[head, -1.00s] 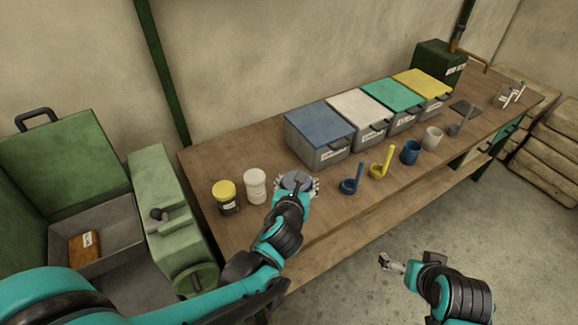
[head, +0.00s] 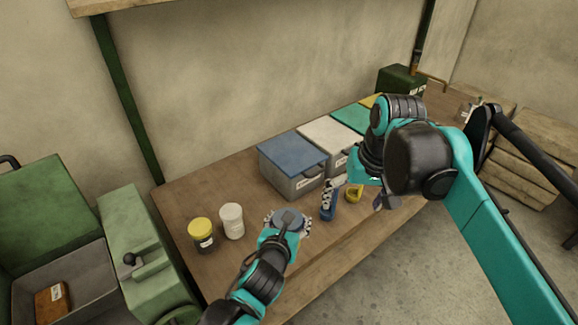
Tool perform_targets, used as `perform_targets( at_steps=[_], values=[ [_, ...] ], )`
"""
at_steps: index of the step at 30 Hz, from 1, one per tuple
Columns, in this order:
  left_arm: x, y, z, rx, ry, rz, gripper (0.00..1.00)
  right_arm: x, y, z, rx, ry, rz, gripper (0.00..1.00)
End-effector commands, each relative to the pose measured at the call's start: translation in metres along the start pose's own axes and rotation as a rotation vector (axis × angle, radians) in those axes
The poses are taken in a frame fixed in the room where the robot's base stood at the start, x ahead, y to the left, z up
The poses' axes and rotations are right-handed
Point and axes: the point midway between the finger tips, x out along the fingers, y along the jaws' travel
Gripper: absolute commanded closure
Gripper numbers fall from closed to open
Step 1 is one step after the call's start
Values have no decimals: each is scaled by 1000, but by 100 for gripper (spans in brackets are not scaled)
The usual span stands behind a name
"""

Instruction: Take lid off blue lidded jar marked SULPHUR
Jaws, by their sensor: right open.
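The blue lidded jar (head: 289,217) stands on the workbench in the head view, its round grey-blue lid showing from above. Its label is hidden. My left gripper (head: 288,224) is around it, with fingers against it on both sides. My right gripper (head: 356,197) is open and empty, to the right of the jar, above the blue and yellow ladles. My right arm hides part of the bench behind it.
A yellow-lidded jar (head: 201,234) and a white jar (head: 231,220) stand to the left. A blue-lidded bin (head: 291,163) and a white-lidded bin (head: 328,138) stand behind. A blue ladle (head: 328,213) and a yellow ladle (head: 354,194) are close to my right gripper.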

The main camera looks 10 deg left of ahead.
Motion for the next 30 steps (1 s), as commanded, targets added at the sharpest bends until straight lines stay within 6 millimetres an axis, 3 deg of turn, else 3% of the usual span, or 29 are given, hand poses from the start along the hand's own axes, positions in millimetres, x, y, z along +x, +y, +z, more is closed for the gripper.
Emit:
perform_targets(
  at_steps=[1,6,15,23,30],
  values=[
    [0,0,0,0,-1,0,100,-5,-14,-14,-19,-39,-9,13],
    [0,0,0,0,-1,0,100,-17,-57,-46,-70,-178,-32,13],
    [0,0,0,0,-1,0,100,-21,-121,-71,-150,-385,-46,13],
    [0,0,0,0,-1,0,100,-18,-140,-73,-176,-451,-45,13],
    [0,0,0,0,-1,0,100,9,-141,-59,-177,-453,-45,13]
  ],
)
